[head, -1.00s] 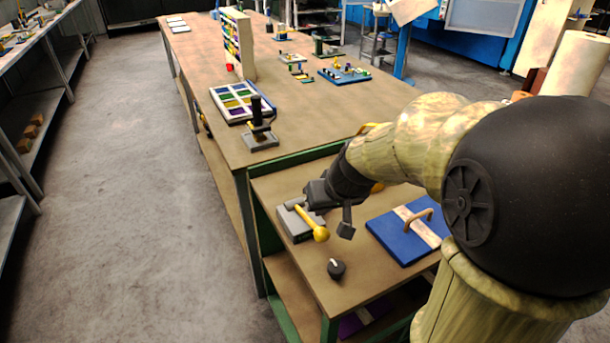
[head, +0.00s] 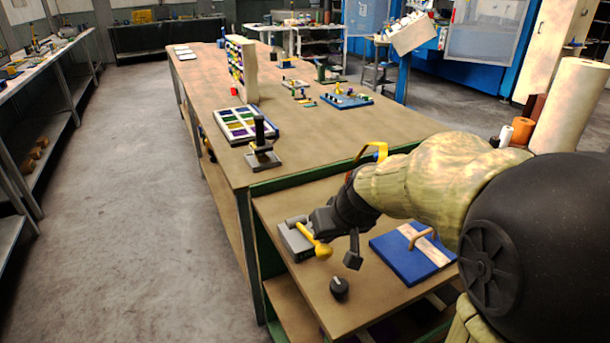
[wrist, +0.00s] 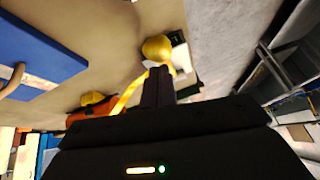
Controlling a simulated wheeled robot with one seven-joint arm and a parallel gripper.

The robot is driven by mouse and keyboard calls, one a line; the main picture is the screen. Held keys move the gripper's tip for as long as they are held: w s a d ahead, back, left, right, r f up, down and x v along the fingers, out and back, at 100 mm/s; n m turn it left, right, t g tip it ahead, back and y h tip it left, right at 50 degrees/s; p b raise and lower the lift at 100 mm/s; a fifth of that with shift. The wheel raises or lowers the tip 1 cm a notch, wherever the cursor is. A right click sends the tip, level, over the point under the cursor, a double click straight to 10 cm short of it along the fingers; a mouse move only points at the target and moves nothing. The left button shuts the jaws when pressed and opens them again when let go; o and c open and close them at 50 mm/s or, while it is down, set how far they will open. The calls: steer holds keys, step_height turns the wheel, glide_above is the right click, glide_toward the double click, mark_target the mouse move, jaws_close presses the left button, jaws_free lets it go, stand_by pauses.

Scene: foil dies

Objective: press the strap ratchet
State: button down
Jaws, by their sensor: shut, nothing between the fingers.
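A grey block with a yellow lever (head: 312,238) ending in a round yellow knob sits on the low bench's left part. The knob and lever also show in the wrist view (wrist: 157,48). An orange and yellow device (wrist: 93,110), perhaps the strap ratchet, is partly hidden behind my gripper body in the wrist view. A yellow loop (head: 380,150) rises behind my arm in the head view. My gripper (wrist: 158,85) is shut and empty. Its fingertips point at the yellow lever and overlap it in view; contact cannot be told.
A blue board (head: 395,257) with a handle lies to the right on the low bench (head: 295,285). A black knob (head: 340,288) is near the front. A black upright device (head: 260,150) stands on the higher table behind. Open floor lies to the left.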

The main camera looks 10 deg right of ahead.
steer(key=shift+s+f, duration=0.45)
steer(key=shift+f, duration=0.3)
step_height(320, 180, up, 5)
steer(key=w+p, duration=0.3)
steer(key=p, duration=0.1)
steer(key=s+d+r, duration=0.2)
steer(key=s+r, duration=0.4)
steer(key=s, duration=0.1)
steer(key=shift+d+r, duration=0.35)
steer(key=shift+d, duration=0.05)
